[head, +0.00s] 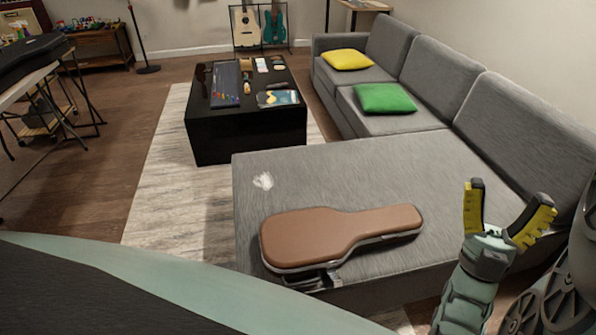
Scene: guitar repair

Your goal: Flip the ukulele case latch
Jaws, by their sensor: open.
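The brown ukulele case (340,234) lies flat and closed on the grey chaise end of the sofa, its wide body to the left and its narrow end to the right. A dark strip with small metallic parts (315,278) shows at its near side; I cannot tell the latch's exact shape or position. My gripper (507,200) is at the right, apart from the case and to the right of its narrow end. Its two yellow-and-black fingers point up and are spread wide, with nothing between them.
The grey sofa (410,152) with a green pillow (385,98) and a yellow pillow (347,59) runs along the right. A black low table (252,132) with several items stands beyond the chaise. A pale rug (165,180) and bare floor lie to the left.

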